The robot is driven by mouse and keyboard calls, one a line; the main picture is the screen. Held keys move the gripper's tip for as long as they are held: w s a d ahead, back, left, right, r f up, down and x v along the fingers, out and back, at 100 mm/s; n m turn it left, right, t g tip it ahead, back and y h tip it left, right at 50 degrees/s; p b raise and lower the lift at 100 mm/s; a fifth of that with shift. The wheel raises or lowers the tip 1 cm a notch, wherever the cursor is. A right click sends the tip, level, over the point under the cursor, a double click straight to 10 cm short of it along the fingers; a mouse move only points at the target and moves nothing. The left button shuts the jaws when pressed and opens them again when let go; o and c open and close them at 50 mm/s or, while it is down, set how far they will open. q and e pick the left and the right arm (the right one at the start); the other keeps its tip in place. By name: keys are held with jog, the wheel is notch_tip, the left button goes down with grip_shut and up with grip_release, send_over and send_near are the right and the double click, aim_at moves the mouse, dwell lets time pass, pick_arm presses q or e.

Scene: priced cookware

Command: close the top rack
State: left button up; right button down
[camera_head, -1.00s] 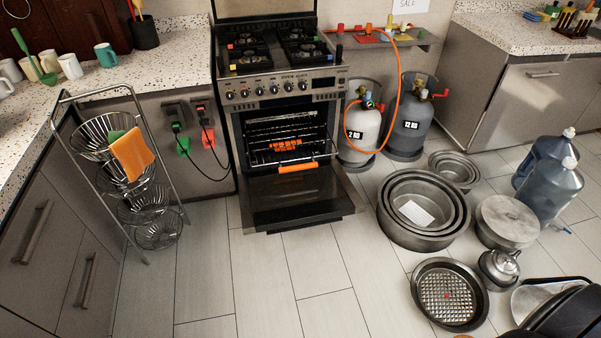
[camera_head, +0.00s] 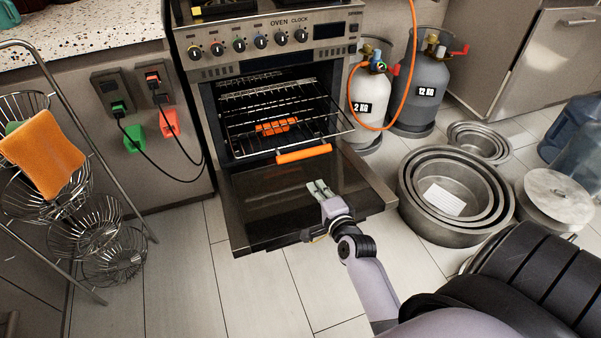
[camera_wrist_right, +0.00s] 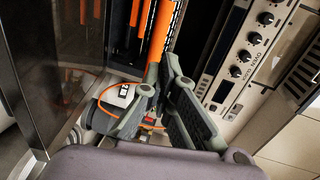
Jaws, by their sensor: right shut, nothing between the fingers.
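The oven (camera_head: 208,120) is open, its dark glass door (camera_head: 270,205) folded down. A wire rack (camera_head: 338,124) with an orange handle (camera_head: 304,153) sticks out of the cavity over the door. Another wire rack (camera_head: 265,89) shows higher inside the oven. My right gripper (camera_head: 320,188) is shut and empty, above the door and just below and in front of the orange handle in the head view. In the right wrist view, the right fingers (camera_wrist_right: 164,80) are close to the orange handle (camera_wrist_right: 160,38); I cannot tell whether they touch it. My left gripper is not in view.
Two gas cylinders (camera_head: 368,98) with an orange hose stand right of the oven. Nested round pans (camera_head: 455,195) lie on the floor at right. A wire basket stand (camera_head: 65,117) with an orange cloth (camera_head: 42,152) stands at left. Floor before the door is partly clear.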

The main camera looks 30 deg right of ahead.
jog(key=b, duration=0.1)
send_near(297, 156)
jog(key=b+x, duration=0.3)
jog(key=x, duration=0.3)
jog(key=shift+w+d+f, duration=0.15)
jog(key=shift+w, duration=0.15)
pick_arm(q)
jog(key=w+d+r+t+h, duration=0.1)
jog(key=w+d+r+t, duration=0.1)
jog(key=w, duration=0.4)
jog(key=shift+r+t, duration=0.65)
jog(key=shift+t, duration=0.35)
pick_arm(e)
jog(key=shift+w, duration=0.15)
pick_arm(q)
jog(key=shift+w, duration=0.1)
pick_arm(e)
jog(key=shift+w, duration=0.15)
